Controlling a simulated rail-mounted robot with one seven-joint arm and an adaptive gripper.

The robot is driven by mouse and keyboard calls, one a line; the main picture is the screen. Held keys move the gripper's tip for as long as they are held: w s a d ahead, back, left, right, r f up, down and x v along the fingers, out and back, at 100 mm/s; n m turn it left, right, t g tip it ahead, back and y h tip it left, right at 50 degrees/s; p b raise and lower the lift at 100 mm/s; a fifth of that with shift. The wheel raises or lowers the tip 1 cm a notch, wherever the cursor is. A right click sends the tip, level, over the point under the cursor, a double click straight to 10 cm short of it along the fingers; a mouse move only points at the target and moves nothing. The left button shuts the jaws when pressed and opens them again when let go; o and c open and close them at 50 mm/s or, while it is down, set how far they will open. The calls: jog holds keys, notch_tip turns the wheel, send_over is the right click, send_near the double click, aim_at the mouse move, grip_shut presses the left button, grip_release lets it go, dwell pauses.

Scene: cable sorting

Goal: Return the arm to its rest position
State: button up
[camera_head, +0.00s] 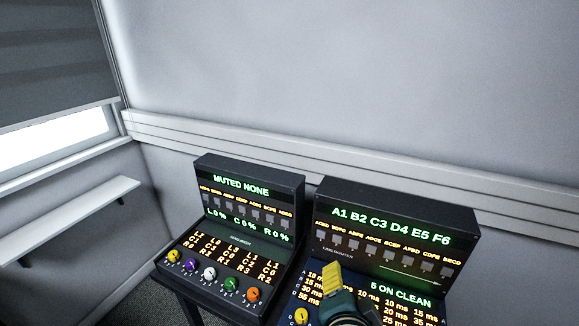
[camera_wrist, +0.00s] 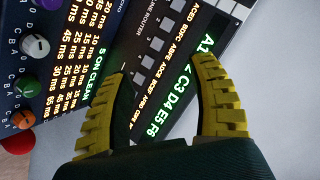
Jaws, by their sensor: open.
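My gripper (camera_head: 333,281) shows at the bottom of the head view as a yellow ribbed finger with a dark teal body below it. It is in front of the right console (camera_head: 396,205) and hides part of its lower panel. In the wrist view my gripper (camera_wrist: 160,68) is open, with its two yellow fingers wide apart. Nothing is held between them. The line router panel (camera_wrist: 178,22) shows behind and between the fingers. Most of my arm is out of view, and I cannot tell the exact gap between fingers and console.
The left console (camera_head: 250,184) reads "MUTED NONE" and has several coloured knobs along its front. In the wrist view, several knobs (camera_wrist: 36,45) line the left side. A shelf (camera_head: 80,215) and a window (camera_head: 55,140) are at left. The space above the consoles is clear.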

jog(key=s+a+r+n+t+y, duration=0.15)
jog(key=s+r+n+t, duration=0.4)
jog(key=r, duration=0.55)
jog(key=s+a+r+n+t+y, duration=0.15)
jog(key=s+r+n+t, duration=0.45)
jog(key=r, duration=0.6)
notch_tip(320, 180, up, 34)
jog(key=g+h+p, duration=0.1)
jog(key=p, duration=3.3)
jog(key=shift+s+a+n, duration=0.15)
jog(key=shift+a+n, duration=0.05)
jog(key=shift+n, duration=0.15)
jog(key=shift+g, duration=0.25)
